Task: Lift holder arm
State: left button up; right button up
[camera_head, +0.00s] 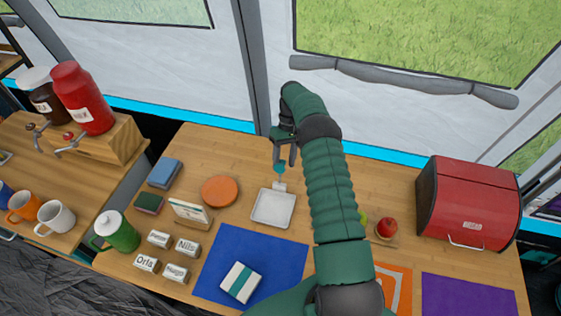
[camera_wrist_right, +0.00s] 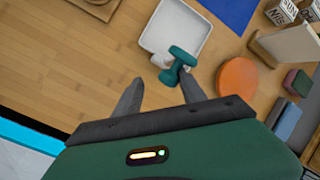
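A white square holder tray (camera_head: 273,208) sits on the wooden table in front of my right arm, and it also shows in the right wrist view (camera_wrist_right: 172,28). A teal holder arm (camera_head: 279,170) with thick round ends stands at the tray's far edge; in the right wrist view the teal part (camera_wrist_right: 180,56) lies just beyond my fingertips. My right gripper (camera_head: 284,155) is open above the table at the holder's far side. Contact with the arm cannot be told. My left gripper is out of view.
An orange disc (camera_head: 220,191), a card stand (camera_head: 191,216) and sponges (camera_head: 164,173) are left of the tray. A blue mat (camera_head: 222,283) with a white-and-teal block (camera_head: 241,282) is in front. A red bread box (camera_head: 468,204) stands right. The tent wall closes the back.

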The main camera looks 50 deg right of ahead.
jog(key=shift+o, duration=0.4)
jog(key=shift+d+f, duration=0.15)
jog(key=shift+d, duration=0.15)
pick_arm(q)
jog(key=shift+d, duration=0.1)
pick_arm(e)
jog(key=shift+w+a+r, duration=0.15)
jog(key=shift+a+r, duration=0.05)
jog(key=shift+a, duration=0.2)
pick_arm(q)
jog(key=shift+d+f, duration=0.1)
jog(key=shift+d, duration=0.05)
pick_arm(e)
jog(key=v, duration=0.7)
jog(key=shift+w+d, duration=0.15)
jog(key=shift+r, duration=0.1)
